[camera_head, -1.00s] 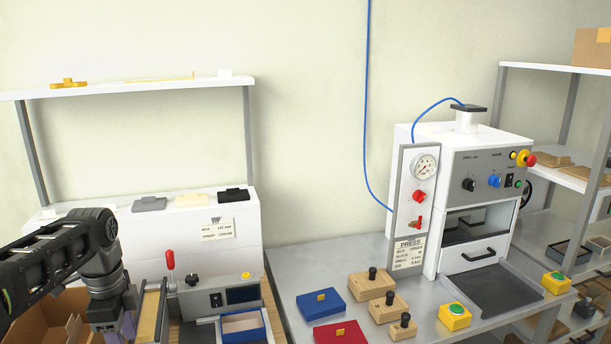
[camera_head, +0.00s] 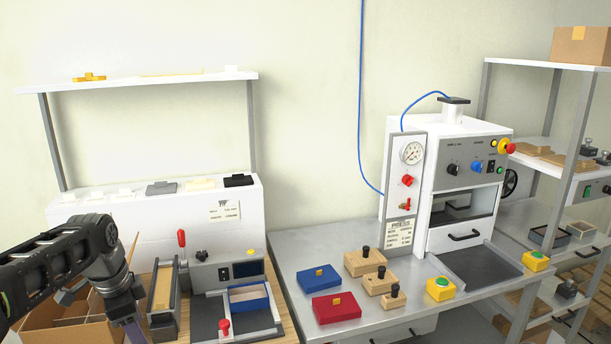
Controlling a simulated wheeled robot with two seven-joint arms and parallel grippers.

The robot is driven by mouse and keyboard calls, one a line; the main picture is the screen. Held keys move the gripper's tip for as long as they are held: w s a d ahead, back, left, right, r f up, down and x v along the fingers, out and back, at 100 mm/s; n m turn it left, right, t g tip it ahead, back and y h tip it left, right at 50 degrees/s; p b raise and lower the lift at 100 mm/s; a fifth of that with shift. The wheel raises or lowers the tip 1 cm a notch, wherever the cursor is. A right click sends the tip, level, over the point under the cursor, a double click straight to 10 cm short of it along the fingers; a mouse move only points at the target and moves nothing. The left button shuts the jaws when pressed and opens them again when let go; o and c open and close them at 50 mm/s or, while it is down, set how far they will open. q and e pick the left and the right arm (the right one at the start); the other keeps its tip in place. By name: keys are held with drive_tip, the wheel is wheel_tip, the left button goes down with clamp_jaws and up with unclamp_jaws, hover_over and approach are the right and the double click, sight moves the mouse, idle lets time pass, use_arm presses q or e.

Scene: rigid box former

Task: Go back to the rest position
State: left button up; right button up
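My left arm comes in from the left edge, and its gripper (camera_head: 134,330) points down at the bottom of the view, between the open cardboard box and the narrow tray. The fingertips are cut off by the lower edge, so I cannot tell whether it is open or shut. My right gripper is not in view.
A cardboard box (camera_head: 62,322) and a narrow tray (camera_head: 163,300) lie close to my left gripper. A machine with a red lever (camera_head: 182,240) holds a blue-edged box (camera_head: 249,297). Blue (camera_head: 320,279) and red (camera_head: 336,308) boxes sit near the press (camera_head: 462,190).

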use_arm(q)
drive_tip(key=w+d+f+n+t+h, duration=0.1)
drive_tip(key=w+d+f+n+t, duration=0.1)
drive_tip(key=w+d+f+n, duration=0.5)
drive_tip(key=s+d+f+n+h, duration=0.1)
drive_tip(key=s+d+f, duration=0.25)
drive_tip(key=f, duration=0.35)
drive_tip(key=s+d+f+n, duration=0.2)
drive_tip(key=d+f, duration=0.3)
drive_tip(key=f, duration=0.2)
drive_tip(key=s+d+f+n+h, duration=0.1)
drive_tip(key=s+d+f, duration=0.25)
drive_tip(key=f, duration=0.45)
drive_tip(key=s+d+f+g, duration=0.1)
drive_tip(key=s+d+f, duration=0.2)
drive_tip(key=s, duration=0.5)
drive_tip(key=s+d+f+n+g, duration=0.1)
drive_tip(key=s+d+f, duration=0.2)
drive_tip(key=s+f, duration=0.2)
drive_tip(key=s+d+f+n+g+h+b, duration=0.1)
drive_tip(key=s+d+f, duration=0.3)
drive_tip(key=s, duration=0.7)
drive_tip(key=shift+s+f+g, duration=0.3)
drive_tip(key=shift+f+g, duration=0.05)
drive_tip(key=shift+g, duration=0.05)
